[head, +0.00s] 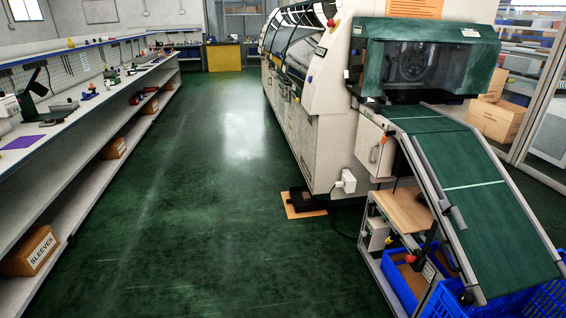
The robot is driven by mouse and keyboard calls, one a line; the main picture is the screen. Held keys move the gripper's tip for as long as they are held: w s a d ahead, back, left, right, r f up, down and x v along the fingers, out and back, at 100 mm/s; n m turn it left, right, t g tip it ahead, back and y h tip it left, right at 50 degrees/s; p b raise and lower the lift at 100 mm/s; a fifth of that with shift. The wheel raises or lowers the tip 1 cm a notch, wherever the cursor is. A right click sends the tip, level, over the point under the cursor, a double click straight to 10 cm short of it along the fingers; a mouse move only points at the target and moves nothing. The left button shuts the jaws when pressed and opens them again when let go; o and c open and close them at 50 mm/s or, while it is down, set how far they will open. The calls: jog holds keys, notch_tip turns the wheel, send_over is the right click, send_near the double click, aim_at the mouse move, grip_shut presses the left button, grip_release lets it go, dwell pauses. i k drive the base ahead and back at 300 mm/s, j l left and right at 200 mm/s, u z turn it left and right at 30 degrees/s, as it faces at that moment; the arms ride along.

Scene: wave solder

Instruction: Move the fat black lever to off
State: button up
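No part that I can surely name the fat black lever shows; at this distance the machine's small controls are too small to tell apart. The large cream wave solder machine (330,128) stands right of the aisle, with a dark green hooded end. A small grey box (372,150) with a dark and red handle (384,138) is on its near end. A white box (346,182) with a cable is low on its side. A black block (302,199) lies on a brown board on the floor. My gripper is not in view.
A green sloping conveyor (470,185) comes down at the right over blue crates (400,285) and a small stand with a wooden top (403,210). A long workbench with shelves (80,165) runs along the left. The green floor (215,200) between is clear.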

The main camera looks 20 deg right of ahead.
aim_at(370, 210)
jog(key=i+z, duration=0.1)
jog(key=i, duration=0.55)
jog(key=i+j, duration=0.1)
jog(key=i, duration=0.55)
jog(key=i+j+z, duration=0.15)
jog(key=i, duration=0.5)
jog(key=i+j+z, duration=0.3)
jog(key=i+z, duration=0.2)
jog(key=i, duration=0.2)
jog(key=i+j+z, duration=0.5)
jog(key=i+j, duration=0.05)
jog(key=i, duration=0.1)
